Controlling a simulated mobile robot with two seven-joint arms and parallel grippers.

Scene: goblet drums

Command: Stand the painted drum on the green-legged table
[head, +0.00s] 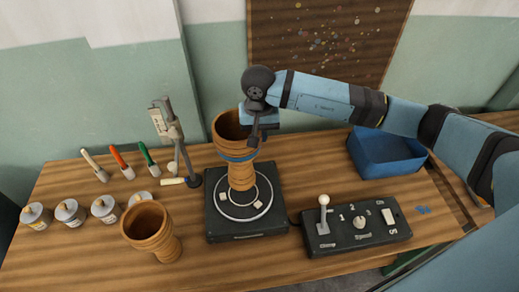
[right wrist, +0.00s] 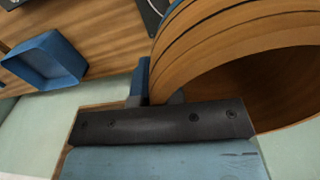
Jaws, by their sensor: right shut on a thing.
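The painted drum (head: 241,173) is a wooden goblet drum with a blue band round its middle. It is upright over the round plate of the black turntable (head: 218,222); I cannot tell whether its foot touches. My right gripper (head: 255,138) is shut on the wall at its open top rim, on the right side. In the right wrist view the drum's wall (right wrist: 215,45) runs between the fingers (right wrist: 158,97). A second drum (head: 150,230), plain wood without a band, stands at the front left. My left gripper is out of view. A green part (head: 408,262) shows below the bench at lower right.
A control box (head: 350,235) with a lever and knob lies right of the turntable. A blue bin (head: 385,160) stands behind it, below my right arm. A stand (head: 188,165), brushes (head: 120,160) and several paint jars (head: 70,212) are at left.

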